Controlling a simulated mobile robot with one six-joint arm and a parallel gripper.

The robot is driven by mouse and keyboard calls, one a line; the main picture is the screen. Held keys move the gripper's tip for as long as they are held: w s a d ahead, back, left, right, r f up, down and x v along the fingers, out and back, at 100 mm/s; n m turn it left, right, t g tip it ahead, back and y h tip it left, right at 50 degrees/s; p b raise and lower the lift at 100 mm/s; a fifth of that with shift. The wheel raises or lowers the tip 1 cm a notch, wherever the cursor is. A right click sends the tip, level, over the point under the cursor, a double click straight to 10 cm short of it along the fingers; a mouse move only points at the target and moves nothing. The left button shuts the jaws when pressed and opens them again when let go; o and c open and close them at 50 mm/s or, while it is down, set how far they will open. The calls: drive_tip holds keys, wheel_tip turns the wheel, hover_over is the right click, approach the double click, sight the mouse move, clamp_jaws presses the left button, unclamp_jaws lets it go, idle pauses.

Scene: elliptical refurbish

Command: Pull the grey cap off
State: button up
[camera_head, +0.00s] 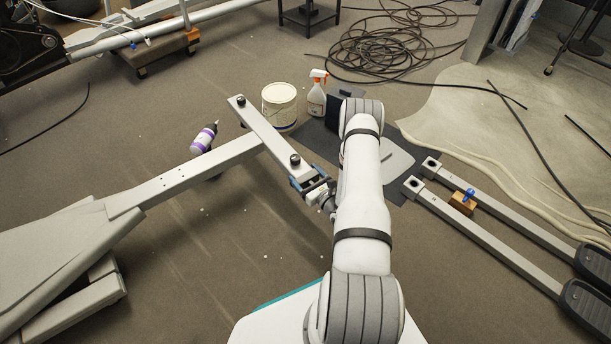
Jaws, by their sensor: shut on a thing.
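A grey crossbar (265,128) with a black knob near each end slants across the end of a long grey frame beam (185,176). My gripper (309,184), dark with blue parts, is at the near right end of this bar. It is shut around that end, where the grey cap sits. The cap itself is mostly hidden between the jaws, and I cannot tell whether it is still fully seated on the bar.
A white bucket (279,104) and a spray bottle (317,95) stand behind the bar. A purple-and-white bottle (204,138) is by the beam. Two grey bars with black pedals (588,300) lie at right, with a wooden block (463,203) between. Coiled cable (395,45) lies at the back.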

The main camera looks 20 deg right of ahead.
drive_tip(key=shift+s+d+p, duration=0.2)
drive_tip(key=shift+s+d, duration=0.05)
drive_tip(key=shift+s, duration=1)
drive_tip(key=shift+s+d+p, duration=0.25)
drive_tip(key=shift+s, duration=1.05)
drive_tip(key=shift+s+d+p, duration=0.2)
drive_tip(key=shift+s+d, duration=0.05)
drive_tip(key=shift+s, duration=1)
drive_tip(key=shift+s, duration=0.1)
